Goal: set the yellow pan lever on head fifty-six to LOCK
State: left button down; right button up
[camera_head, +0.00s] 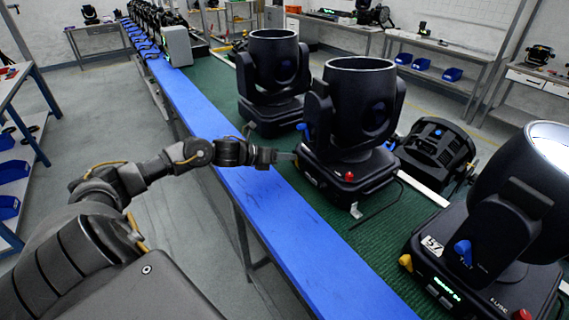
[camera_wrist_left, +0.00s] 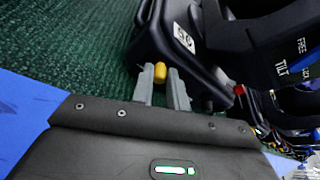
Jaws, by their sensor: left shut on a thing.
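The head at my left gripper (camera_head: 285,157) is a black moving head (camera_head: 345,115) in the middle of the head view, standing on the green mat. In the left wrist view its base (camera_wrist_left: 205,70) carries a small white number label (camera_wrist_left: 184,39), too blurred to read surely. The yellow pan lever (camera_wrist_left: 159,71) sticks out from the base corner, between the fingertips of my left gripper (camera_wrist_left: 161,82), which is shut on it. In the head view this lever is hidden at the fingertips. My right gripper is in neither view.
A head labelled 57 (camera_head: 480,280) stands at front right, with its own yellow lever (camera_head: 406,262). Another head (camera_head: 272,85) stands behind. A black lamp (camera_head: 435,150) lies to the right. The blue bench edge (camera_head: 265,200) is clear beneath my left arm.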

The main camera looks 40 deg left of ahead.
pick_arm(q)
jog(key=d+m+y+b, duration=0.1)
jog(key=b, duration=0.2)
jog(key=m+y+b, duration=0.1)
jog(key=m+b, duration=0.1)
jog(key=b, duration=0.1)
jog(key=d+m+y+b, duration=0.1)
jog(key=m+b, duration=0.1)
jog(key=b, duration=0.2)
jog(key=shift+s+d+f+t+y, duration=0.2)
jog(key=shift+s+d+t+y, duration=0.1)
jog(key=shift+s+d+t, duration=0.1)
jog(key=shift+r+m+b, duration=0.1)
jog(key=shift+m+b, duration=0.2)
jog(key=shift+b, duration=0.05)
jog(key=c, duration=1.4)
grip_release()
jog(key=shift+d, duration=0.1)
jog(key=shift+s, duration=0.2)
